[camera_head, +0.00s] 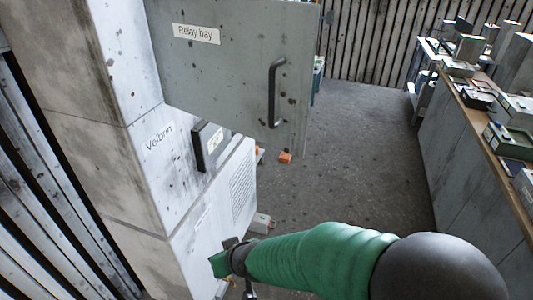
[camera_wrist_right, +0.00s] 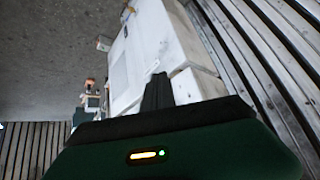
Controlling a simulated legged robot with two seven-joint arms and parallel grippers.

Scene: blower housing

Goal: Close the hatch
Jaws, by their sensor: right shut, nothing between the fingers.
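The hatch (camera_head: 235,60) is a grey speckled panel labelled "Relay bay" with a dark bar handle (camera_head: 275,95). In the head view it stands swung out to the right from the pale blower housing (camera_head: 160,190). My right gripper (camera_head: 228,262) is shut and empty, low beside the housing's lower part, below and apart from the hatch and handle. In the right wrist view its dark fingers (camera_wrist_right: 157,92) are together in front of the white housing (camera_wrist_right: 150,45). I cannot make out the hatch in that view. My left gripper is out of view.
A dark box (camera_head: 210,145) sticks out from the housing below the hatch. A long bench (camera_head: 470,150) with several devices runs along the right. Small orange pieces (camera_head: 285,157) lie beyond the housing. The grey floor (camera_head: 350,150) between is clear. Slatted walls stand left and behind.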

